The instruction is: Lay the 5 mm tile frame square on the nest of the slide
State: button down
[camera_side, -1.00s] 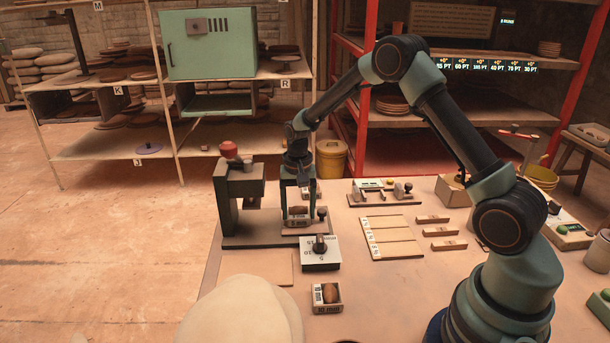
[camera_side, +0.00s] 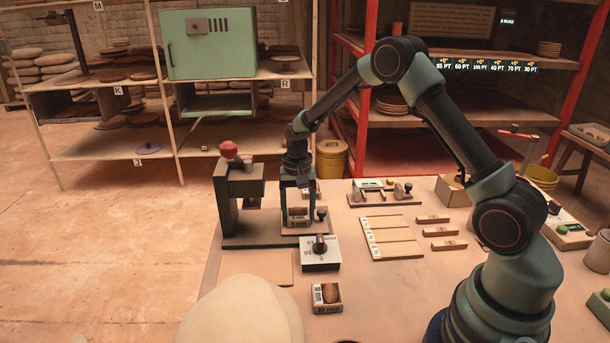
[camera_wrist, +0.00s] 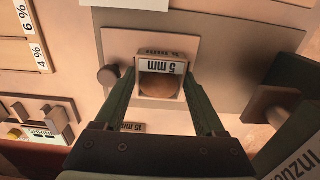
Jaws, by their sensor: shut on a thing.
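The 5 mm tile frame (camera_side: 298,218) is a small light box frame with a round brown disc showing inside. Its "5 mm" label faces the wrist camera in the wrist view (camera_wrist: 161,67). My gripper (camera_side: 298,210) is shut on it, with one finger at each side; it also shows in the wrist view (camera_wrist: 160,88). The slide (camera_side: 316,227) is a flat plate with a dark knob at its right, and in the wrist view it lies under the frame (camera_wrist: 190,50). The frame hides the nest. I cannot tell whether the frame touches it.
The dark green press (camera_side: 226,200) with a red knob stands left of my gripper. A dial box (camera_side: 320,262) is in front of the slide. A 10 mm frame (camera_side: 326,304) lies nearer the camera. A 15 mm frame (camera_wrist: 132,127) lies behind my gripper.

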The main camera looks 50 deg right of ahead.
jog(key=shift+s+d+f, duration=0.1)
jog(key=shift+f, duration=0.25)
grip_release()
notch_tip(320, 180, up, 13)
jog(key=s+a+r+n+t, duration=0.2)
jog(key=s+a+r+n, duration=0.2)
jog(key=s+r, duration=0.4)
jog(key=s+a+r+n+t, duration=0.2)
jog(key=s+a+n+t, duration=0.1)
jog(key=s, duration=0.7)
jog(key=shift+s+a+n+t, duration=0.35)
jog(key=shift+a+n, duration=0.1)
jog(key=shift+n, duration=0.55)
